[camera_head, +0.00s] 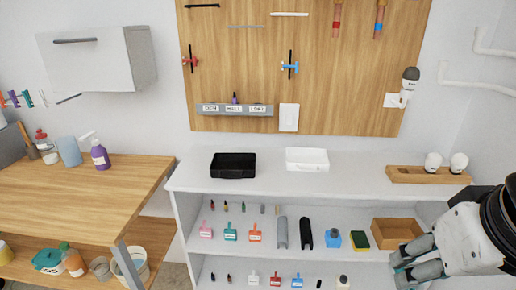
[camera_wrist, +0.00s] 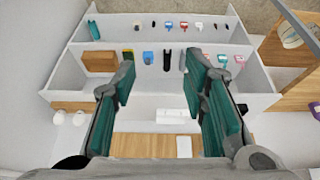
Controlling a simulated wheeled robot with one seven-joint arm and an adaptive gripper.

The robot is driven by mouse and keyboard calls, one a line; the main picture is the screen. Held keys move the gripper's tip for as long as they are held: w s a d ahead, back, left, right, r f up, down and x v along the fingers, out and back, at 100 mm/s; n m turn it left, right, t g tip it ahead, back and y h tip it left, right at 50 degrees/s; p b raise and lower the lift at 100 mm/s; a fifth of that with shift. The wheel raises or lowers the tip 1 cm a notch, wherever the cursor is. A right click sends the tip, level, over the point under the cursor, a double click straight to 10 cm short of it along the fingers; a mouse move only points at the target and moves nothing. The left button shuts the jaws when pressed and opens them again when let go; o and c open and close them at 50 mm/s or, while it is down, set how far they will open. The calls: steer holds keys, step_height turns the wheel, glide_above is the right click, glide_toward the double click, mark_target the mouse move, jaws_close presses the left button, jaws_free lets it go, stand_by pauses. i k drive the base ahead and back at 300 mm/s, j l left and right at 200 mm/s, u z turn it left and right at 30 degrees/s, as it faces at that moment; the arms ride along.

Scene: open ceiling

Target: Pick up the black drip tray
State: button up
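The black drip tray (camera_head: 233,174) is a shallow rectangular tray standing on the white top of the shelf unit, left of a white tray (camera_head: 307,167). My gripper (camera_head: 398,264) is at the lower right of the head view, well to the right of the black tray and apart from it. In the wrist view my gripper (camera_wrist: 160,85) is open and empty, its two green-padded fingers wide apart. The white tray shows between them (camera_wrist: 173,115). I cannot clearly make out the black tray in the wrist view; the right finger covers part of the shelf top.
A wooden holder (camera_head: 427,176) with two white bulbs stands at the right of the shelf top. Several small tools and a wooden box (camera_head: 397,231) fill the shelves below. A wooden table (camera_head: 85,192) with bottles stands at left. A pegboard (camera_head: 300,65) rises behind.

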mark_target(224, 166)
steer(key=i+j+u, duration=0.3)
steer(key=i, duration=0.4)
steer(key=i+j+u, duration=0.1)
steer(key=i+u, duration=0.2)
steer(key=i, duration=0.35)
